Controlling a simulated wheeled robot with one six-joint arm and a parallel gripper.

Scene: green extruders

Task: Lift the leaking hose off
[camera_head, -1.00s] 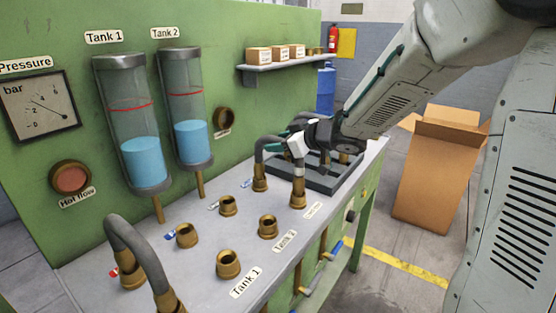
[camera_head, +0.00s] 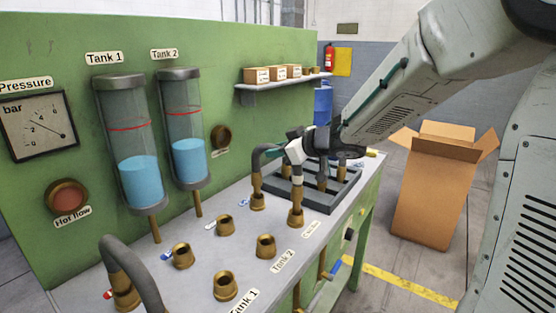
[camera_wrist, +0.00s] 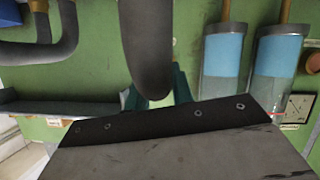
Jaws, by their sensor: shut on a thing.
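A dark grey bent hose (camera_head: 257,163) with brass ends stands over two fittings near the far right of the bench. My gripper (camera_head: 292,147) is shut on its top, and the teal fingers show there. A white piece covers part of the hose's right bend. Both brass ends stay lined up with their fittings, with a long brass stretch showing; I cannot tell if they are clear. In the wrist view the hose (camera_wrist: 148,45) is a thick dark shape by the teal fingers. No leak can be made out. Another grey hose (camera_head: 130,262) arches at the near left.
Several open brass fittings, including one by the Tank 1 label (camera_head: 225,286), stand on the bench top (camera_head: 195,275). A dark tray (camera_head: 318,198) with upright pieces lies behind the hose. The green panel with two tanks rises at left. An open cardboard box (camera_head: 435,205) stands on the floor.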

